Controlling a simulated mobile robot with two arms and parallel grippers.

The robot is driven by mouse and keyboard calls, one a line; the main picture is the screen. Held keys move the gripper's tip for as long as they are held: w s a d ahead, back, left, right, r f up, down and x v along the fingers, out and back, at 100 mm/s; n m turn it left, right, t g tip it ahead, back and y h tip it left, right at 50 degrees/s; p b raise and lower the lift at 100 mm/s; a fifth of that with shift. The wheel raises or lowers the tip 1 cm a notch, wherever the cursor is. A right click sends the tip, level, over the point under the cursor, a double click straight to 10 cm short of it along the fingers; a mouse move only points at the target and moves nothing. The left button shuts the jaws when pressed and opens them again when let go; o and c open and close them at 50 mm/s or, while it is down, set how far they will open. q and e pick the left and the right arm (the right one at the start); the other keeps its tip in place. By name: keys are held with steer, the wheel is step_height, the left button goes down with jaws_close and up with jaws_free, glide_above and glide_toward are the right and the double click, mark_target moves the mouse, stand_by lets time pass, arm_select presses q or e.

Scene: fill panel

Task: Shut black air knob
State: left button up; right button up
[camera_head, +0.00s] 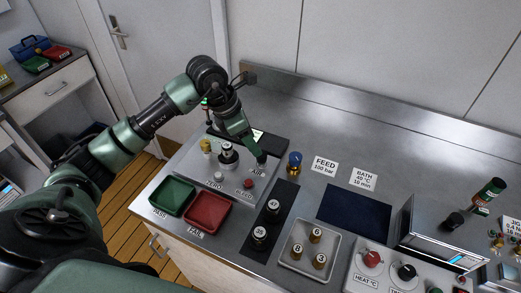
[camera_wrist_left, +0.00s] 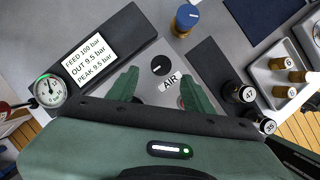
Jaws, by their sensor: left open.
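The black air knob (camera_wrist_left: 160,66) shows in the left wrist view, round with a white pointer line, on the grey panel just above the AIR label (camera_wrist_left: 171,81). My left gripper (camera_wrist_left: 160,73) is open, one green finger on either side of the knob's area, with nothing between the fingers; I cannot tell whether they touch the panel. In the head view my left gripper (camera_head: 259,159) is low over the panel's right part by the AIR label and largely hides the knob. My right gripper is not in view.
A gauge (camera_wrist_left: 50,90) and a display (camera_wrist_left: 90,60) reading FEED 100, OUT 9.5 and PEAK 9.5 bar are nearby. A blue-capped fitting (camera_head: 294,162) stands right of the panel (camera_head: 200,170). Green (camera_head: 173,196) and red (camera_head: 207,211) trays lie in front.

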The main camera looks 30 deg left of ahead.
mark_target(262, 156)
arm_select(q)
steer(key=p+x, duration=0.1)
steer(key=x, duration=0.5)
steer(key=shift+d, duration=0.1)
jaws_close()
